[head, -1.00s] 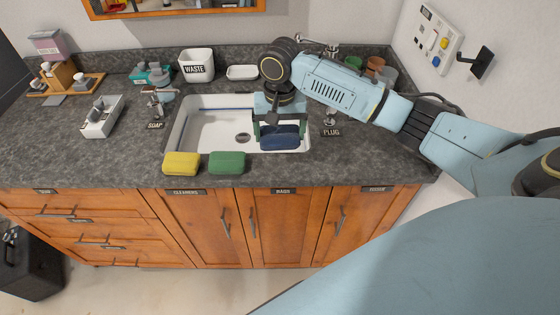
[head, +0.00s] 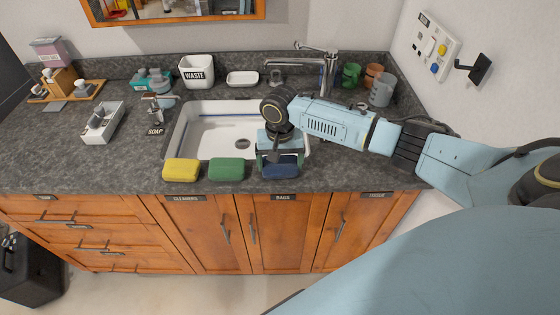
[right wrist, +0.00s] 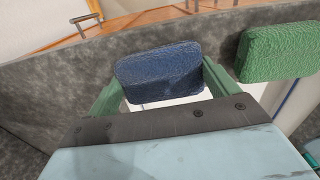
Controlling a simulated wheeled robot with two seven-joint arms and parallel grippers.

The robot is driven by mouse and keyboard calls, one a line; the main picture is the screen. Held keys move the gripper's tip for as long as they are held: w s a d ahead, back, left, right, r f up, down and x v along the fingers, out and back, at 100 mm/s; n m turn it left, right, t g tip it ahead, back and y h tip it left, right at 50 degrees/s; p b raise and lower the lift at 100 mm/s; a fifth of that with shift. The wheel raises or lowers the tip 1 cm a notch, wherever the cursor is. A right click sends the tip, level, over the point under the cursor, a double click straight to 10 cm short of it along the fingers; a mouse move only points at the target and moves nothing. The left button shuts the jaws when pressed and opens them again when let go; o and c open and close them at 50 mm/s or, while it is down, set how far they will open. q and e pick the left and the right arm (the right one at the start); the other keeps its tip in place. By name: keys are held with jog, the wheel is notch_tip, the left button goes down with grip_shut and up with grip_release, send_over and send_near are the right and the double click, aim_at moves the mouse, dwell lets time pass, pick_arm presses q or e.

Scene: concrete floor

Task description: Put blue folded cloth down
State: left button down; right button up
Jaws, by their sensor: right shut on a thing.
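The blue folded cloth (head: 281,171) is at the front rim of the sink, to the right of the green cloth. My right gripper (head: 280,163) is shut on it from above. In the right wrist view the blue cloth (right wrist: 160,72) sits between my two green fingers, over the counter's front strip and the white sink edge. I cannot tell whether its underside touches the counter. The green folded cloth (head: 227,169) and the yellow folded cloth (head: 181,170) lie on the counter to its left. The green one also shows in the right wrist view (right wrist: 280,52). My left gripper is not in view.
The white sink (head: 200,135) lies behind the cloths, with a faucet (head: 325,75) at its back right. Cups (head: 381,90) stand at the back right. A waste bin (head: 196,71), soap dispenser (head: 156,108) and white tray (head: 102,121) stand left. Counter right of the blue cloth is clear.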

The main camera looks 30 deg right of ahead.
jog(key=shift+f, duration=0.25)
jog(key=o, duration=0.7)
jog(key=shift+f+b, duration=0.3)
jog(key=shift+b, duration=0.5)
jog(key=shift+w+r, duration=0.1)
jog(key=shift+r, duration=0.3)
notch_tip(320, 180, up, 13)
jog(key=shift+w+p, duration=0.3)
jog(key=shift+w, duration=0.1)
jog(key=shift+f, duration=0.1)
